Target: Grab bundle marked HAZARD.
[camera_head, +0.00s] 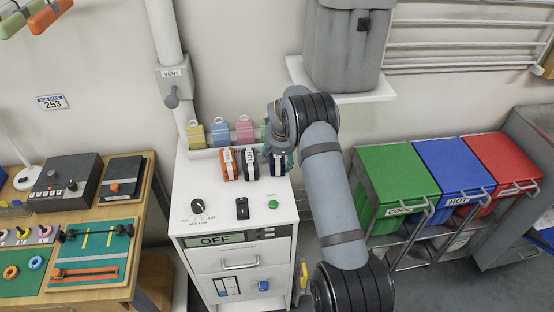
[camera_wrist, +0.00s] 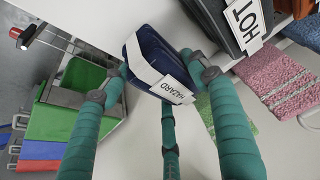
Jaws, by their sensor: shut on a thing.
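The HAZARD bundle (camera_wrist: 150,58) is dark blue with a white band and a white tag reading HAZARD. In the wrist view it sits between the green wrapped fingers of my gripper (camera_wrist: 160,75), which is shut on it. In the head view the blue bundle (camera_head: 277,165) is at the right end of a row on the white cabinet top (camera_head: 205,180), partly hidden by my gripper. A black bundle (camera_head: 250,166) and an orange bundle (camera_head: 229,164) stand to its left. The black one's tag (camera_wrist: 244,22) reads HOT in the wrist view.
Folded coloured cloths (camera_head: 220,133) hang behind the bundles. A knob (camera_head: 197,207), a black switch (camera_head: 242,208) and a green button (camera_head: 272,204) are on the cabinet's front part. Green (camera_head: 395,175), blue and red bins stand right. A tool bench (camera_head: 140,215) is left.

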